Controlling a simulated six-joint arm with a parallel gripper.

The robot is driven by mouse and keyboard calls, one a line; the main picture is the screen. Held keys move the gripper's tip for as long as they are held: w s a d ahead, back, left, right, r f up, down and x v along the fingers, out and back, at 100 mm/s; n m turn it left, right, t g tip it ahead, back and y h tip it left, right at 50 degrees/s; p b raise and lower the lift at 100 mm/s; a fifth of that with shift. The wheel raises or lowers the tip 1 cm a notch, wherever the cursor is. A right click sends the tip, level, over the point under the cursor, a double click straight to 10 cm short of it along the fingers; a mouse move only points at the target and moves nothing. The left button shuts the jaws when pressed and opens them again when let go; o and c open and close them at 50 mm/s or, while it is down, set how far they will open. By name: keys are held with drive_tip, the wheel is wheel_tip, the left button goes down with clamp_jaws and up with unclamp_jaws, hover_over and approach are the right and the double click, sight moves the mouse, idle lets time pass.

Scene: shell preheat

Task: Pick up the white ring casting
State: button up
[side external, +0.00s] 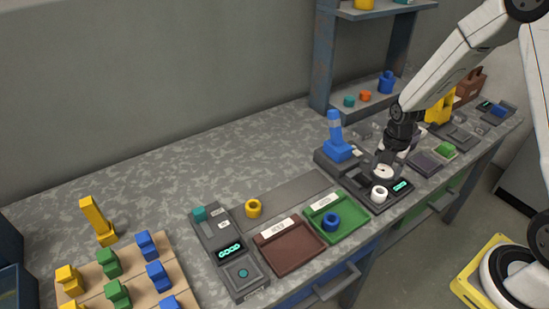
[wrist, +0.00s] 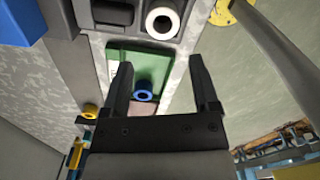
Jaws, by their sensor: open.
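The white ring casting (side external: 379,194) sits on the front of a dark device with a lit green display, right of the green tray. It also shows in the wrist view (wrist: 163,21) at the top, beyond my fingertips. My gripper (side external: 386,165) is above the rear part of that device, behind the ring in the side external view. In the wrist view my gripper (wrist: 160,60) has its two fingers spread apart with nothing held between them. A pale round disc (side external: 384,172) lies on the device near my fingers, partly hidden by them.
A blue ring (side external: 331,221) sits in the green tray (side external: 349,231). A brown tray (side external: 283,257) and a device reading GOOD (side external: 228,252) lie further left. A blue-handled press (side external: 338,145) stands close beside my gripper. A yellow ring (side external: 253,208) lies behind the brown tray.

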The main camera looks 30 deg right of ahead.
sight(381, 188)
drive_tip(key=shift+d+f+n, duration=0.3)
drive_tip(key=shift+n, duration=0.2)
drive_tip(key=shift+f, duration=0.15)
drive_tip(key=shift+f, duration=1.15)
drive_tip(key=shift+f, duration=0.15)
drive_tip(key=shift+s+a+f, duration=0.1)
drive_tip(key=shift+f, duration=2.35)
drive_tip(key=shift+c, duration=0.2)
clamp_jaws()
drive_tip(key=shift+r, duration=0.2)
